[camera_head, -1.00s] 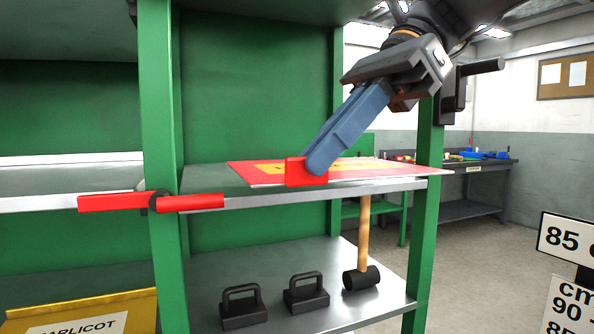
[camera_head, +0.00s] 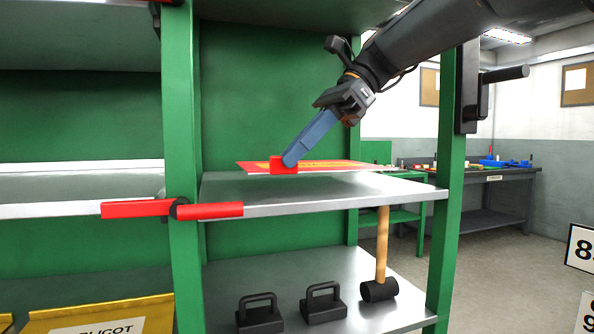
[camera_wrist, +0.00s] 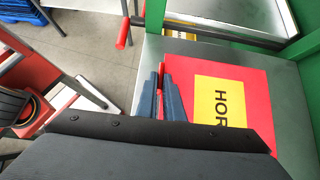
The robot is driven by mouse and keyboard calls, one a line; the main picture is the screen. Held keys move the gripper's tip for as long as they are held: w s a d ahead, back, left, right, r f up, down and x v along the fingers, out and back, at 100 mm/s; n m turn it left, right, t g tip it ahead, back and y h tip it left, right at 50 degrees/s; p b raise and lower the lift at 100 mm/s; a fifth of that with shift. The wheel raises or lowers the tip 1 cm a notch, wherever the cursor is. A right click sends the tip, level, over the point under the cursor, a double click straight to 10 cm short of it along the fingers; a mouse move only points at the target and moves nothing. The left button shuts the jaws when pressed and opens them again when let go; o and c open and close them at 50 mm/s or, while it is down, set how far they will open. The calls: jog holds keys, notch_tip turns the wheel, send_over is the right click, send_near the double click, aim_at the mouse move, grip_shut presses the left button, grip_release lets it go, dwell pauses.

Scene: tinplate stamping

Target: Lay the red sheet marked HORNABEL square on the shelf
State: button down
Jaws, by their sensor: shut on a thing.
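The red sheet (camera_head: 335,165) with a yellow panel is over the grey metal shelf (camera_head: 330,188) of the green rack. It is nearly level, with bare shelf in front of it. I cannot tell whether its far parts touch the shelf. In the wrist view the sheet (camera_wrist: 248,78) shows the letters HOR; my wrist hides the rest. It is set in from the shelf edge and looks slightly turned against it. My gripper (camera_head: 286,163), with blue fingers, is shut on the sheet's near edge, at a red block by the fingertips.
Green posts (camera_head: 182,120) flank the shelf. A red bar (camera_head: 215,211) crosses the left post at shelf height. A workbench (camera_head: 480,180) stands behind at right.

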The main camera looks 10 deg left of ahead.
aim_at(297, 170)
notch_tip(297, 170, down, 4)
jog(key=shift+r+b, duration=0.25)
jog(key=shift+b, duration=0.2)
jog(key=c, duration=1.9)
grip_release()
jog(key=p+v, duration=0.1)
jog(key=v, duration=0.6)
jog(key=shift+w+d+r, duration=0.1)
jog(key=shift+d+r, duration=0.05)
jog(key=shift+r, duration=0.1)
